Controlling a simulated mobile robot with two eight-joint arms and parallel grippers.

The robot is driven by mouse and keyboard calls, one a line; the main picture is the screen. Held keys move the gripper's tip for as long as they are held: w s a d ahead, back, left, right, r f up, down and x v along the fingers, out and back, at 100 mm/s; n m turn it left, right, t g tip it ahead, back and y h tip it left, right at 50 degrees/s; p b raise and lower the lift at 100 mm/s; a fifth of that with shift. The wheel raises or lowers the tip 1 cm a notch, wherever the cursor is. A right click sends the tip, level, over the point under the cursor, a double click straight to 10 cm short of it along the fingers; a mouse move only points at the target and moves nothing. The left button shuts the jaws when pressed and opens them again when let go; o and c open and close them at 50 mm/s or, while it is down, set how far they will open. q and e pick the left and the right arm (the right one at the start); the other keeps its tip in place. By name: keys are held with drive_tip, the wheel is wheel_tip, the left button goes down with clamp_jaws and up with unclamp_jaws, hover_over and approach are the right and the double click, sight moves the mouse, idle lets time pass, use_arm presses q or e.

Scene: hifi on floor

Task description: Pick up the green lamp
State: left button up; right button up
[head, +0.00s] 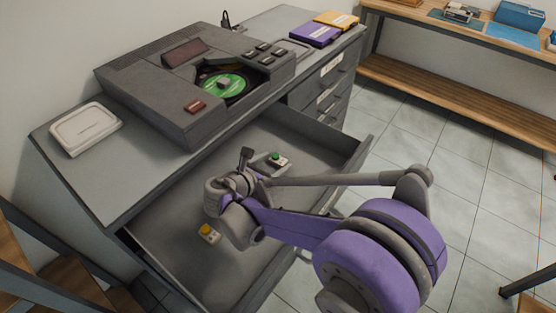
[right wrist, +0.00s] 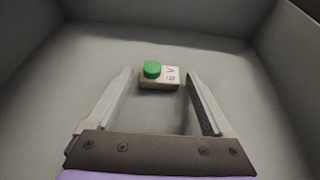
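The green lamp (head: 278,160) is a small pale block with a green round cap. It sits on the floor of the open drawer (head: 318,133). In the right wrist view the green lamp (right wrist: 159,76) lies just beyond the fingertips, roughly centred, with "6 V" marked on its face. My right gripper (right wrist: 159,75) is open and empty inside the drawer, its fingers on either side of the line to the lamp. In the head view the right gripper (head: 262,159) reaches down towards the lamp. My left gripper is not in view.
A similar block with a yellow cap (head: 209,233) lies in the drawer's near part. Drawer walls surround the gripper. Above stands a grey hi-fi unit (head: 150,88) with a green disc, beside a white box (head: 86,128) and purple (head: 315,34) and yellow (head: 337,20) cases.

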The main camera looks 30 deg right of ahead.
drive_tip(key=c, duration=1.2)
